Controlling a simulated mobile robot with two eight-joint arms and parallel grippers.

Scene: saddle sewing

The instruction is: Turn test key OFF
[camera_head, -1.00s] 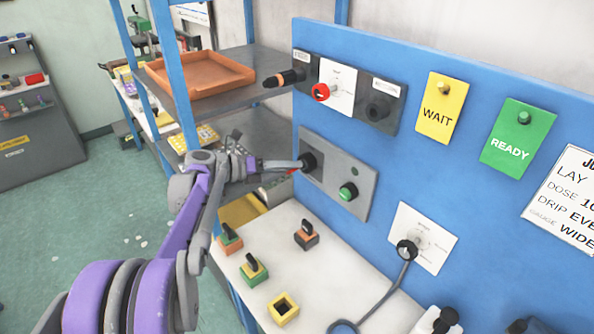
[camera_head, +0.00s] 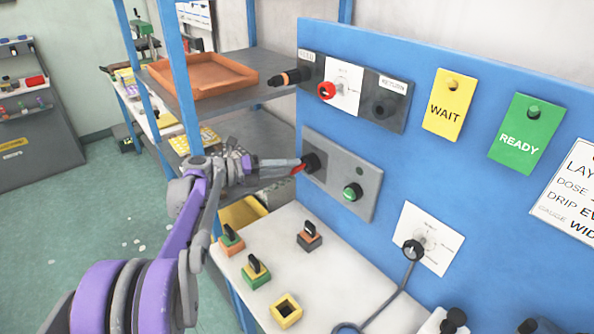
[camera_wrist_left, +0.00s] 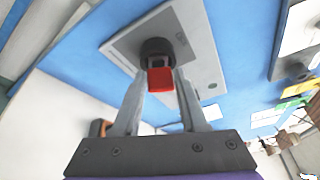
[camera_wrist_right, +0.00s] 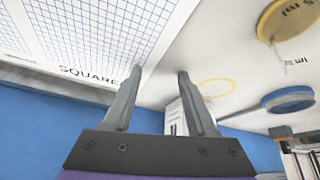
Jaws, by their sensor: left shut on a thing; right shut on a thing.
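The grey panel (camera_head: 333,190) on the blue board carries a black round switch (camera_head: 313,163) with a red key (camera_head: 299,168) sticking out. My left gripper (camera_head: 292,166) is shut around the red key, in front of the switch. In the left wrist view the red key (camera_wrist_left: 160,79) shows between the two fingertips, against the black switch (camera_wrist_left: 157,50). Any lettering at the switch is too small or hidden to read. My right gripper (camera_wrist_right: 159,74) shows only in its wrist view. Its fingers stand apart and I make out nothing between them.
A green button (camera_head: 352,193) and a small dark round (camera_head: 360,171) share the grey panel. Above are a red knob (camera_head: 327,91) and a black-orange handle (camera_head: 284,78). Several key blocks stand on the white table (camera_head: 345,280). A cable hangs from the lower selector (camera_head: 413,250).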

